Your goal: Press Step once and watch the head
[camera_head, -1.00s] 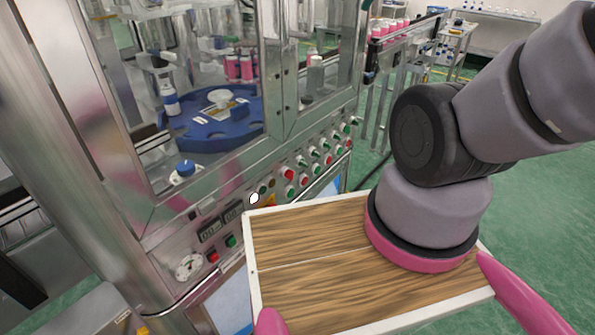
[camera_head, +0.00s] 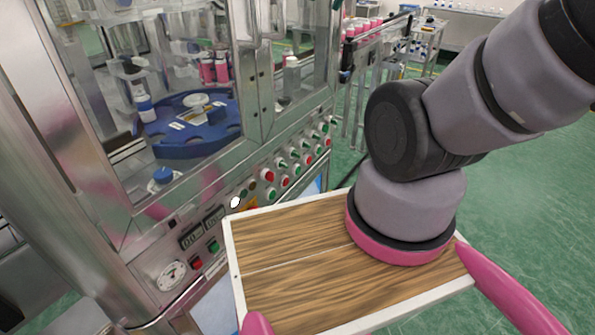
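The crimping machine's steel front panel (camera_head: 228,182) runs diagonally through the left half of the view. It carries several red buttons (camera_head: 268,175), green buttons (camera_head: 271,195), a white round button (camera_head: 236,202) and two small displays (camera_head: 191,239). Labels are too small to read, so I cannot tell which button is Step. Behind the clear guard, a blue indexing wheel (camera_head: 188,150) has a pale hub (camera_head: 196,101). I cannot make out the crimping head clearly. My arm (camera_head: 400,130) rises out of view at upper right. My gripper is out of view.
A white bottle with blue marking (camera_head: 143,103) stands at the wheel's left edge. Pink cans (camera_head: 216,70) stand behind the wheel, and more (camera_head: 365,25) are on a conveyor at the back. Green floor (camera_head: 530,200) is open at right.

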